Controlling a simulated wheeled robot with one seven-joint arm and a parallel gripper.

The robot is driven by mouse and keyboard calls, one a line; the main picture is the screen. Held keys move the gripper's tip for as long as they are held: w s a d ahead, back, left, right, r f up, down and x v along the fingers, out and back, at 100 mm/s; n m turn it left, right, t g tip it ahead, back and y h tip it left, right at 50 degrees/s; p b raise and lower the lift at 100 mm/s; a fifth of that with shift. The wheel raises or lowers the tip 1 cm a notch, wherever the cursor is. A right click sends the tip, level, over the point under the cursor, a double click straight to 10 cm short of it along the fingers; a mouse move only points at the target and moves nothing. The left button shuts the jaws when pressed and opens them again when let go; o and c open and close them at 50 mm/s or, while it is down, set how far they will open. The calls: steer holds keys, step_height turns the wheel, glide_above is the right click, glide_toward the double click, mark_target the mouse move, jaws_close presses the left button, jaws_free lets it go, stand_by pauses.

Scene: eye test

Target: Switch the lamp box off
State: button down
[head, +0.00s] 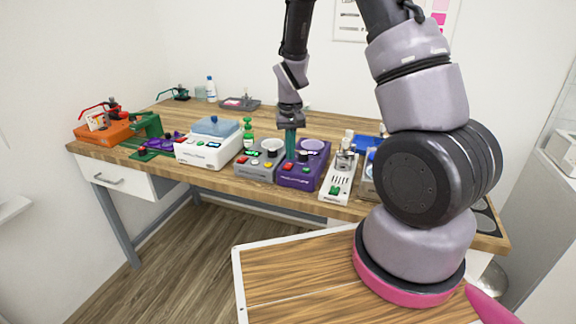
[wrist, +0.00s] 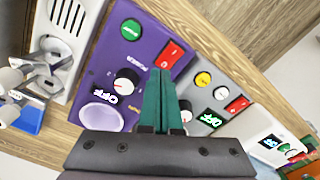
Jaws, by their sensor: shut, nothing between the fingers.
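No box carries a label I can read as lamp, so I cannot tell which is the lamp box. My gripper's teal fingers (head: 290,144) are together and empty, pointing down at the left part of the purple box (head: 303,180). In the wrist view the fingertips (wrist: 167,72) appear beside the red switch (wrist: 170,53) of the purple box (wrist: 150,27). That box also has a green button (wrist: 131,29), a white dial (wrist: 125,80) and lettering that seems to read OFF. Whether the fingertips touch it is unclear.
A grey box (head: 246,172) with red and yellow buttons stands close left of the purple one. A white box with a blue lid (head: 213,126) is farther left, a white slotted box (head: 343,168) to the right. The front table edge is near.

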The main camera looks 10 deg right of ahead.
step_height(320, 180, up, 6)
stand_by(0.6)
step_height(320, 180, up, 18)
steer(key=m+t+y, duration=0.2)
steer(key=t, duration=0.1)
glide_above(290, 164)
steer(key=s+d, duration=0.3)
steer(key=s, duration=0.3)
steer(key=s+d+r+m+t, duration=0.1)
steer(key=s+r+t, duration=0.3)
steer(key=s+r, duration=0.5)
steer(key=s+d, duration=0.1)
steer(key=s, duration=0.3)
steer(key=shift+r, duration=0.4)
steer(key=shift+s, duration=0.1)
